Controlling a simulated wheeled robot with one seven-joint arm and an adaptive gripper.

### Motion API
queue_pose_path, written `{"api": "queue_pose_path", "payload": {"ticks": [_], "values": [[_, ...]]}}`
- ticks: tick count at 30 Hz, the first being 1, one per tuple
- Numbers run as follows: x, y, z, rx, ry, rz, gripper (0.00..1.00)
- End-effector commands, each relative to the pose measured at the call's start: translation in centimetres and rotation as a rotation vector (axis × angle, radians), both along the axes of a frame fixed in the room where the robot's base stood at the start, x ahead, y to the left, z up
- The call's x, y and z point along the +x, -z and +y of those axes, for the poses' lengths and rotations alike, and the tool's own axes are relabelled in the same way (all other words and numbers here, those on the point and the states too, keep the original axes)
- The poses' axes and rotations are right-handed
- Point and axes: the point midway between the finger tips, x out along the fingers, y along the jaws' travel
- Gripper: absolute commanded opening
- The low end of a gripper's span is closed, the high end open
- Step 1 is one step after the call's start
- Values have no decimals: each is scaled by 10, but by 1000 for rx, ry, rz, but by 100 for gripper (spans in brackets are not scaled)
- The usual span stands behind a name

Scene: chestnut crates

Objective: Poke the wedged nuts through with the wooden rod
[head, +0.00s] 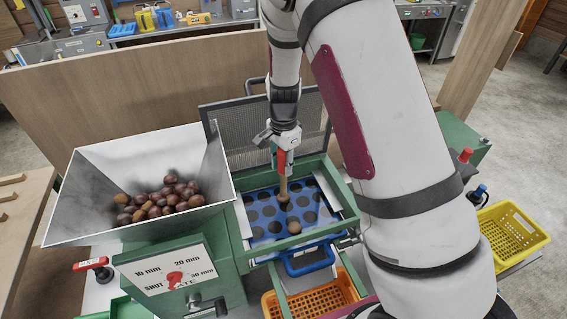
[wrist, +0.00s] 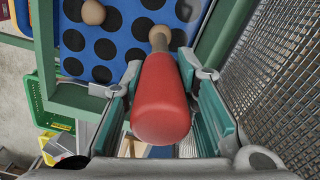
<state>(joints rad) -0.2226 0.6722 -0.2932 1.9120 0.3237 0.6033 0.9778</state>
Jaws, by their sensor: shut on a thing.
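My gripper (head: 281,152) is shut on the red handle of the wooden rod (head: 283,185), which points down at the blue plate with round holes (head: 259,211). In the wrist view the red handle (wrist: 162,98) sits between the two fingers, and its pale wooden part reaches toward the plate. The rod's lower end is near a dark hole; I cannot tell whether it touches the plate or a nut. A brown nut (head: 294,227) sits in a hole of the plate, toward the front; it also shows in the wrist view (wrist: 93,12).
A metal hopper (head: 205,165) with several brown nuts stands to the left. A green frame (head: 243,218) surrounds the plate, with a mesh screen (head: 235,124) behind. An orange crate (head: 318,296) lies below in front; a yellow crate (head: 512,236) is at right.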

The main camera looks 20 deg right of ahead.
Motion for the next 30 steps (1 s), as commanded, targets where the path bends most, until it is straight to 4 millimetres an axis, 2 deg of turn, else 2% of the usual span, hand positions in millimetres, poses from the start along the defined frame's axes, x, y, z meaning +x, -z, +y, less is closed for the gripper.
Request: {"api": "queue_pose_path", "payload": {"ticks": [30], "values": [[0, 9, 0, 0, 0, 0, 0]]}}
